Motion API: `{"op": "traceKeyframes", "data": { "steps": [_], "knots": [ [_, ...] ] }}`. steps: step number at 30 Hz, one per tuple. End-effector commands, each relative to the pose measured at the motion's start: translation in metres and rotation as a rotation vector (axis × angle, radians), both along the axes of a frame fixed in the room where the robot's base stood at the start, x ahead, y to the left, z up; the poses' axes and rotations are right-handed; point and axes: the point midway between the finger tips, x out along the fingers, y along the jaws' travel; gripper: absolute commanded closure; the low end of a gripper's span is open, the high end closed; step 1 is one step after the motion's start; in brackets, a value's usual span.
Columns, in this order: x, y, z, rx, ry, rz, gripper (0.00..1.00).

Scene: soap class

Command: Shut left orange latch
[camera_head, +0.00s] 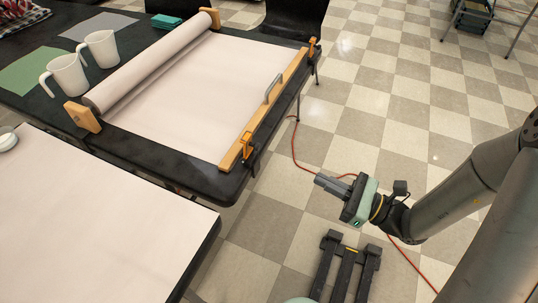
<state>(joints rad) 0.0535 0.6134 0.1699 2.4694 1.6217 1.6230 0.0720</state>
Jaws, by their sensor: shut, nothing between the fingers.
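A near orange latch (246,143) sits at the near end of a wooden bar (262,110) along the right edge of the black table. A similar, smaller-looking orange latch (313,46) is at the bar's far end. I cannot tell from this view whether either latch is open or shut. My gripper (319,180) is shut and empty. It is over the floor to the right of the table, apart from the near latch, with its fingers pointing left towards the table.
A paper roll (150,62) spreads paper over the black table (215,183). A grey handle (273,88) is on the bar. A white-topped table (90,225) is at lower left. A red cable (300,155) lies on the floor.

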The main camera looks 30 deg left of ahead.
Motion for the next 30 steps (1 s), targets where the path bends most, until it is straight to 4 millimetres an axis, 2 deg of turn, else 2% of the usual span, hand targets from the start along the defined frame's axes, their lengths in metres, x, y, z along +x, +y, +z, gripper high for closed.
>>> {"op": "traceKeyframes", "data": {
  "steps": [4, 8, 21, 25, 30],
  "knots": [
    [-0.001, 0.006, 0.001, 0.0, -0.002, 0.004, 1.0],
    [-0.002, 0.024, 0.004, 0.0, -0.003, 0.006, 1.0],
    [-0.006, 0.113, 0.017, 0.0, -0.003, 0.006, 1.0],
    [-0.006, 0.128, 0.019, -0.001, -0.003, 0.004, 1.0],
    [-0.006, 0.138, 0.021, -0.001, -0.001, 0.003, 1.0]
  ]
}}
